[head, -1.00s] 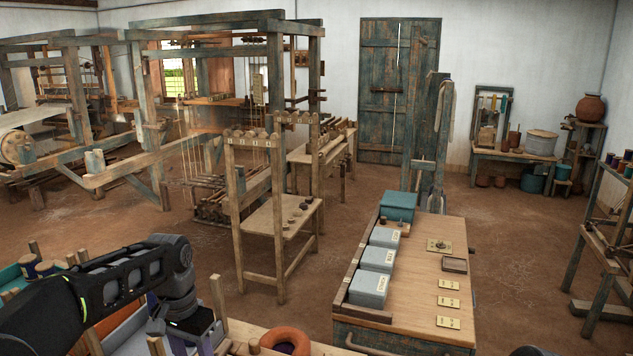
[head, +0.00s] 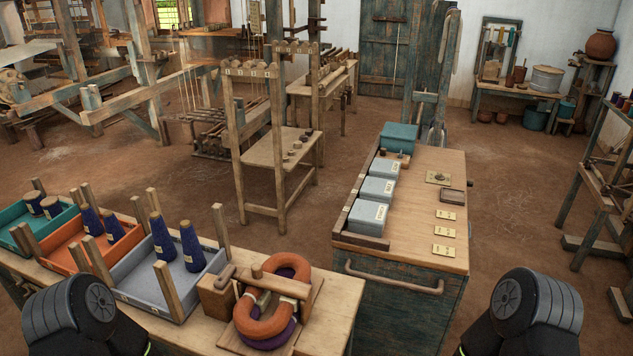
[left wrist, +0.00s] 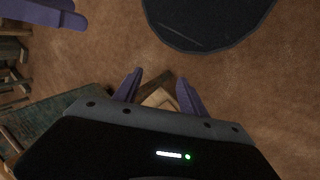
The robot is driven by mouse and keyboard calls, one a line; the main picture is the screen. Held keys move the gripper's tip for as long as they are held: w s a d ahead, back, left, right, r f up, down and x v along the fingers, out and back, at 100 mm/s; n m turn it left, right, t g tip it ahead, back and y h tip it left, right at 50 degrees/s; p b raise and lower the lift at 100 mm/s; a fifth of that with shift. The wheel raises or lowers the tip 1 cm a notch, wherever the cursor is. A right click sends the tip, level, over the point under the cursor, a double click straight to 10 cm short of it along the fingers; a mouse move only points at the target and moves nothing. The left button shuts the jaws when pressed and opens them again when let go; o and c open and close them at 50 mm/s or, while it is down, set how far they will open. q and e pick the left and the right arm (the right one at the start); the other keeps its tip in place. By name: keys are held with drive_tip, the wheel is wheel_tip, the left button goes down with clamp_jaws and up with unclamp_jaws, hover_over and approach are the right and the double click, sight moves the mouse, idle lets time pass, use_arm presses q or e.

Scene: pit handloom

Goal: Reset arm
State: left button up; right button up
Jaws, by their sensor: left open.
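In the head view my two arms show only as dark rounded links at the lower left and lower right edges; neither gripper is visible there. In the left wrist view my left gripper (left wrist: 160,92) shows two purple fingers, spread apart, with nothing between them. Brown floor (left wrist: 100,65) lies beyond the fingers.
A bench at lower left holds teal (head: 20,232), orange (head: 75,258) and grey (head: 150,285) trays with cones, and an orange ring (head: 285,272). A wooden cabinet (head: 425,175) with grey boxes (head: 368,215) stands right of it. Open floor lies right of the cabinet.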

use_arm(q)
drive_tip(key=s, duration=0.5)
drive_tip(key=w+d+f+b, duration=0.3)
drive_tip(key=f+b, duration=0.5)
drive_tip(key=b, duration=0.2)
drive_tip(key=shift+d+f+m+t, duration=0.25)
drive_tip(key=shift+d+m+t, duration=0.05)
drive_tip(key=shift+w, duration=0.1)
